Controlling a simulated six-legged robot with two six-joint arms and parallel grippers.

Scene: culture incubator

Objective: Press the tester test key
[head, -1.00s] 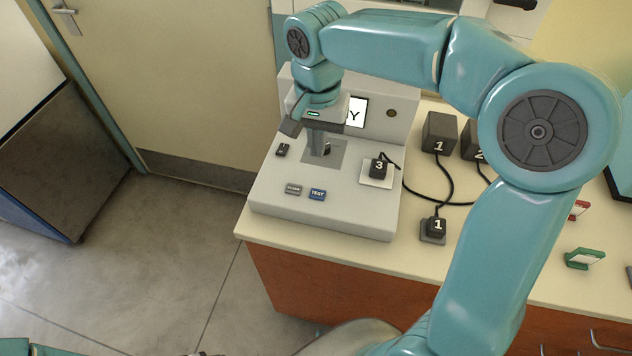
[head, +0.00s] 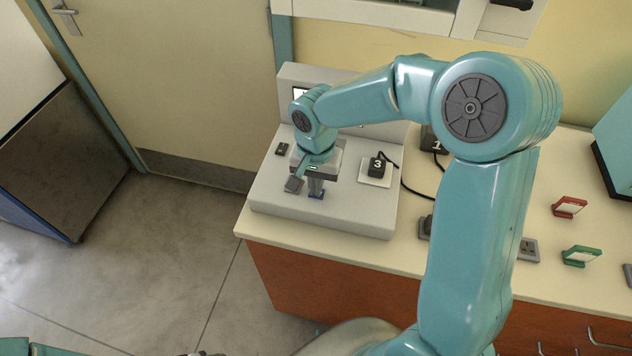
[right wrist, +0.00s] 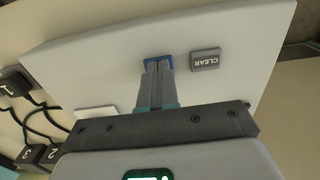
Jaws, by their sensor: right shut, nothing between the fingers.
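The tester is a pale grey console (head: 345,218) on the bench in the head view. My right gripper (head: 316,192) is shut and empty, pointing down over its front panel. The blue test key (head: 318,196) is mostly hidden under the fingertips. In the right wrist view the closed fingers (right wrist: 158,66) reach the blue key (right wrist: 152,62), which shows around their tips. Whether they touch it or hover just above, I cannot tell. The grey CLEAR key (right wrist: 205,60) is beside it, clear of the fingers.
A black plug marked 3 (head: 377,166) sits on a white pad on the tester, with a cable running right. A small dark switch (head: 282,148) is at the panel's left.

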